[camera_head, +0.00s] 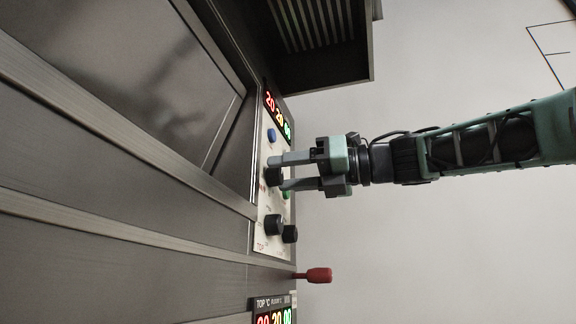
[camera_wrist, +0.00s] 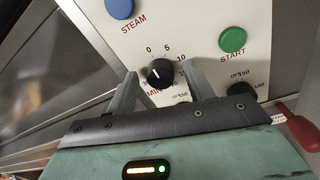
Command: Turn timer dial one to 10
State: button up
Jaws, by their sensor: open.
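The timer dial (camera_wrist: 161,72) is a black knob with a white pointer line, on a light control panel with a scale showing 0, 5, 10 and on. Its pointer lies toward the upper left, near the 0 side. The dial also shows in the head view (camera_head: 273,177), partly behind the fingers. My gripper (camera_head: 282,173) is open, its two fingers reaching to the panel on either side of the dial. In the wrist view the fingers (camera_wrist: 160,88) stand left and right of the knob; I cannot tell whether they touch it.
A blue STEAM button (camera_wrist: 119,8) and a green START button (camera_wrist: 232,39) sit near the dial. Two more black knobs (camera_head: 273,225) and a red handle (camera_head: 318,275) are close by. A lit display (camera_head: 277,114) is on the panel. A vented hood (camera_head: 318,40) juts out above.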

jog(key=shift+a, duration=0.15)
jog(key=shift+c, duration=0.2)
jog(key=c, duration=0.9)
